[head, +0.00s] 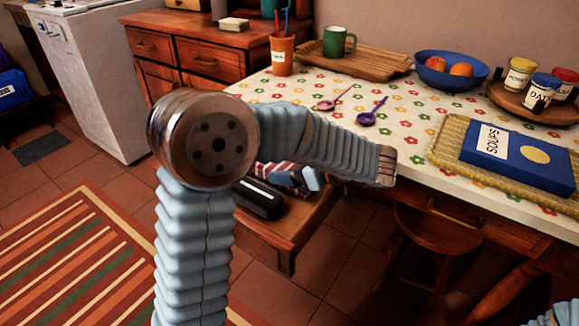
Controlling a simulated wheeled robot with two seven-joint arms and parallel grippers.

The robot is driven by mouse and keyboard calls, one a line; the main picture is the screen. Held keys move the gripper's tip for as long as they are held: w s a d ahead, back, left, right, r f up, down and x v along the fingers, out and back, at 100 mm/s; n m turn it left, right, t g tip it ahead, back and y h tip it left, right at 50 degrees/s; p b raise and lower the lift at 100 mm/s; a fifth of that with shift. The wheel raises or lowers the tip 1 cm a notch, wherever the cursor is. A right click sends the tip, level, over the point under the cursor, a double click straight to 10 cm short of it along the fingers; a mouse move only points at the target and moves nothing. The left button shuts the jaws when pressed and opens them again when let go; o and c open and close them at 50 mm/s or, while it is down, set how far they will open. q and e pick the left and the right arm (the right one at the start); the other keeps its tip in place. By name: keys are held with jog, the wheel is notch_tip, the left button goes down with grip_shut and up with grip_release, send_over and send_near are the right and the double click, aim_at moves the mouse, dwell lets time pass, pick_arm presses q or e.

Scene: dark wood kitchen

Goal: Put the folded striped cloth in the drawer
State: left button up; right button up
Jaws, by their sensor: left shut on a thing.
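The red-and-white striped cloth (271,170) shows partly behind my left arm, over the open wooden drawer (284,252) under the patterned table. My left gripper (296,178) is at the cloth's right end and is shut on it. My arm hides much of the cloth and the drawer's back, so I cannot tell whether the cloth touches the drawer's floor. Only a bit of my right arm shows at the bottom right corner; its gripper is out of view.
A black rounded object (259,199) lies in the drawer's left part. On the table are a pink spoon (333,99), a purple spoon (371,112), a blue bowl (450,72) and a blue book (518,158) on a yellow mat. A wooden stool (440,228) stands right of the drawer.

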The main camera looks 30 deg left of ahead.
pick_arm(q)
jog(key=shift+f+b, duration=0.2)
jog(key=shift+b, duration=0.1)
jog(key=o, duration=1.1)
jog(key=shift+d+r+p, duration=0.1)
jog(key=shift+r+p, duration=0.25)
jog(key=shift+p, duration=0.1)
jog(key=b+v, duration=0.1)
jog(key=v, duration=1)
jog(key=shift+d+r, duration=0.1)
jog(key=shift+d, duration=0.3)
